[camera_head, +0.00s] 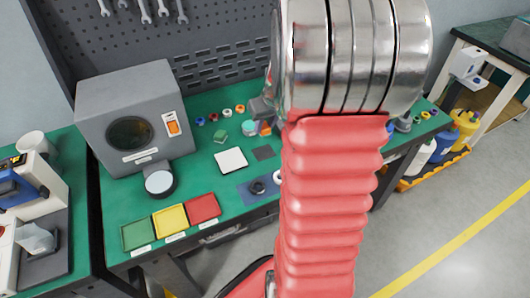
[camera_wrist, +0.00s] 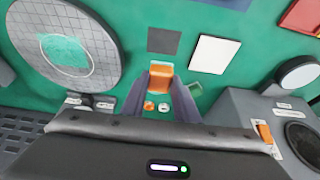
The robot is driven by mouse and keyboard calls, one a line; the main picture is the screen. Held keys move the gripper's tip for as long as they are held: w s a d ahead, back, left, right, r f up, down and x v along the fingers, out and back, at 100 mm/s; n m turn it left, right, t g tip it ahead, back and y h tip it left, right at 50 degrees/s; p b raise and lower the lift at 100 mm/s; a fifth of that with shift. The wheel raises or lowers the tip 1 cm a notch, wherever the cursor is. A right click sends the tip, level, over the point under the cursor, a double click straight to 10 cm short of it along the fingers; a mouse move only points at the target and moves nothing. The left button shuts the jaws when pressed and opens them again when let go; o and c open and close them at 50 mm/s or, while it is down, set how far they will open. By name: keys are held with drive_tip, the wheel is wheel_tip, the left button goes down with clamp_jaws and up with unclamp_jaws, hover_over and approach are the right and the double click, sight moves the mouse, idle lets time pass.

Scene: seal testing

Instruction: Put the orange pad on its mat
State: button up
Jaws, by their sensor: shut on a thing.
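The orange pad (camera_wrist: 160,72) is between the fingertips of my gripper (camera_wrist: 159,82), which is shut on it, in the wrist view. In the head view the orange pad (camera_head: 264,129) shows small beside my arm, which hides part of my gripper there. A dark grey square mat (camera_wrist: 164,40) lies on the green bench just beyond the pad in the wrist view; it also shows in the head view (camera_head: 263,153). A white square mat (camera_wrist: 215,53) lies beside it, also in the head view (camera_head: 230,160). I cannot tell which mat is the pad's. The pad's height is unclear.
A round gridded plate (camera_wrist: 70,45) with a teal patch is left in the wrist view. A small green block (camera_wrist: 195,88) and several coloured rings are near my gripper. A grey machine (camera_head: 130,115) and green, yellow and red trays (camera_head: 170,219) are left in the head view.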

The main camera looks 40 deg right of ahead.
sight(267, 135)
drive_tip(key=shift+f, duration=0.1)
drive_tip(key=shift+f, duration=3.05)
drive_tip(key=shift+f, duration=1.85)
drive_tip(key=shift+f, duration=0.1)
drive_tip(key=o, duration=1.1)
drive_tip(key=v, duration=1.2)
